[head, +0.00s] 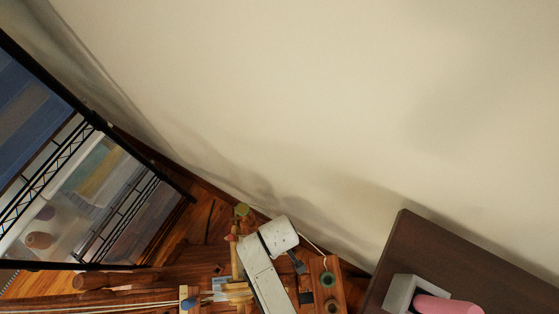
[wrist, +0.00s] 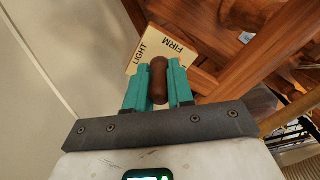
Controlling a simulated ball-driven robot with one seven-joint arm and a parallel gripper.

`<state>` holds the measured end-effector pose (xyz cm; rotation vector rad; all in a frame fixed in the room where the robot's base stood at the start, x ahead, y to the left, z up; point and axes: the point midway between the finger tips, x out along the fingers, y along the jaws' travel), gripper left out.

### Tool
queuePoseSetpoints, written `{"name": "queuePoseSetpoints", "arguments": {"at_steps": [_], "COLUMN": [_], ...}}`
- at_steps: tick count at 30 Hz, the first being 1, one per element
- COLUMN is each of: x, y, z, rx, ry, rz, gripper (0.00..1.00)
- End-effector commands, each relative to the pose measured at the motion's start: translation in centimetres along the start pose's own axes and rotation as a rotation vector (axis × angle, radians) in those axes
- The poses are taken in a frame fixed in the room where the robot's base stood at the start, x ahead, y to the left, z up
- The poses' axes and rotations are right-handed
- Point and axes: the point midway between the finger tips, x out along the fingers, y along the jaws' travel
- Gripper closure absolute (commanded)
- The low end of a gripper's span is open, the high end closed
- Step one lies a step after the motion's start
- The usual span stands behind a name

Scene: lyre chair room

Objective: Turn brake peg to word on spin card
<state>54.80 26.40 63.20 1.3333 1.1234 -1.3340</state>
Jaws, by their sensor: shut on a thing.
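The brake peg (wrist: 159,82) is a dark brown rounded wooden handle in the wrist view. My gripper (wrist: 160,84) is shut on it, with one teal finger on each side. The pale yellow spin card (wrist: 158,47) lies just beyond the peg. It reads LIGHT on the left and FIRM on the right. The peg's far end lies between these two words. The fingers and peg hide the card's lower part. In the head view my arm covers this spot, and I cannot make out the peg or card there.
Wooden framework (wrist: 215,35) stands close beyond and right of the card. A pale wall (wrist: 50,75) is at the left in the wrist view. In the head view, a black wire rack (head: 97,122) stands left, and a dark tabletop (head: 440,258) holds a grey box with something pink.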

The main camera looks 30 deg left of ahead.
Motion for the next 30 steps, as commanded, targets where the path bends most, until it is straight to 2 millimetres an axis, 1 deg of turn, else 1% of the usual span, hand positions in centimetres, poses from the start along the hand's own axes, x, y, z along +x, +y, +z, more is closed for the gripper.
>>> {"name": "queuePoseSetpoints", "arguments": {"at_steps": [3,10,25,26,30], "x": [-0.07,-0.03,0.01,0.01,0.01], "y": [0.03,0.02,0.02,0.02,0.02], "z": [0.02,-0.03,-0.04,-0.04,-0.04], "rx": [-0.056,-0.122,-0.137,-0.137,-0.137], "ry": [0.0,0.0,0.001,0.001,0.001], "rz": [0.0,0.0,0.0,0.0,0.0], "gripper": [1.0,1.0,1.0,0.76,0.62]}}
